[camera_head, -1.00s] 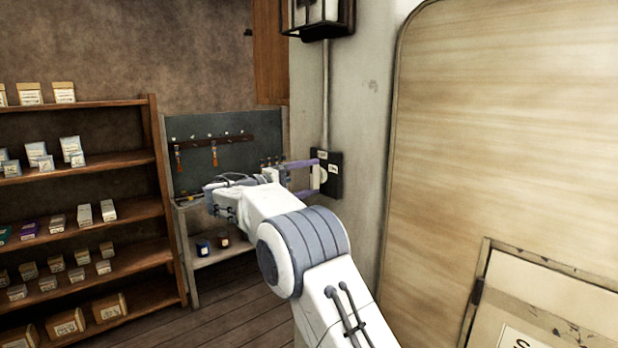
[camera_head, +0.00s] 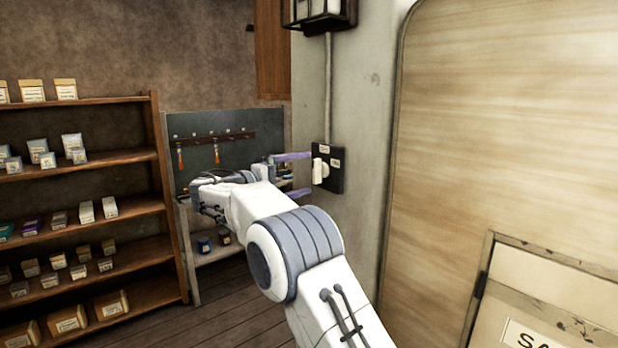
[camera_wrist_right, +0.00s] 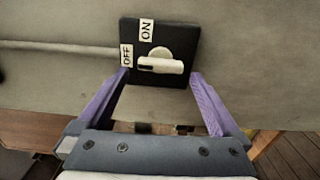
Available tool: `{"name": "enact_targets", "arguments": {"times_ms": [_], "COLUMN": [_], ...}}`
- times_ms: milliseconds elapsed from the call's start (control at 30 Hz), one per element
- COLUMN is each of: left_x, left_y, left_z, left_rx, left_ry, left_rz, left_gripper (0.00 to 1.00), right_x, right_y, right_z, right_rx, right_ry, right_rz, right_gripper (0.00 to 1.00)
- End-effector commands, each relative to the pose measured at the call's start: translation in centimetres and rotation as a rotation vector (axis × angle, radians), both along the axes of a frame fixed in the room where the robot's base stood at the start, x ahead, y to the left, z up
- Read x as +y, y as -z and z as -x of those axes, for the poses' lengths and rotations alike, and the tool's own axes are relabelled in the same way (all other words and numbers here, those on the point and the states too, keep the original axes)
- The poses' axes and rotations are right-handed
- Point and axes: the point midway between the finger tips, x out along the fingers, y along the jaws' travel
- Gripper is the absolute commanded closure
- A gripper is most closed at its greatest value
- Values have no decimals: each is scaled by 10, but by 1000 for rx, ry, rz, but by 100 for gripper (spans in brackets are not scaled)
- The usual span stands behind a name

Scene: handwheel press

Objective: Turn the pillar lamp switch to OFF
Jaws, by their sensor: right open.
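The pillar lamp switch is a dark square plate (camera_head: 335,184) on the pillar, with a pale rotary handle (camera_head: 319,170) and two white labels. In the right wrist view, the handle (camera_wrist_right: 161,66) lies crosswise, its dark-marked end beside the OFF label (camera_wrist_right: 126,56). The ON label (camera_wrist_right: 146,30) is farther up the plate. My right gripper (camera_head: 296,174) is open and empty, its purple fingers apart on either side of the handle's line. In the head view, the fingertips are left of the handle with a small gap. My left gripper is not in view.
A conduit (camera_head: 328,90) runs from the switch up to a lantern (camera_head: 320,14) on the pillar (camera_head: 366,110). A shelf unit (camera_head: 154,130) with small boxes stands at the left. A workbench with a tool board (camera_head: 215,153) is behind my arm. A large wooden panel (camera_head: 510,130) fills the right.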

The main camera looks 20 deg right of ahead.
Motion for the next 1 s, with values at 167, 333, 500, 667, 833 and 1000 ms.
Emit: {"name": "enact_targets", "arguments": {"times_ms": [167, 333, 500, 667, 833, 1000], "left_x": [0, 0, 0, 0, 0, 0], "left_y": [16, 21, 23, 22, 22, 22], "left_z": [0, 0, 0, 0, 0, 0], "left_rx": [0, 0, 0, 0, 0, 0], "left_ry": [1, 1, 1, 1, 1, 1], "left_rz": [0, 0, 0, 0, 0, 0], "left_gripper": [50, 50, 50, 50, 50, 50], "right_x": [37, 60, 70, 70, 70, 78], "right_y": [4, 2, 1, 0, 1, 21], "right_z": [12, 21, 25, 25, 26, 36], "right_rx": [-2, -1, 1, 1, 6, 109], "right_ry": [-5, -3, -1, -1, -4, -76], "right_rz": [-1, 0, -1, -1, -4, -106], "right_gripper": [0, 0, 0, 0, 0, 0]}}
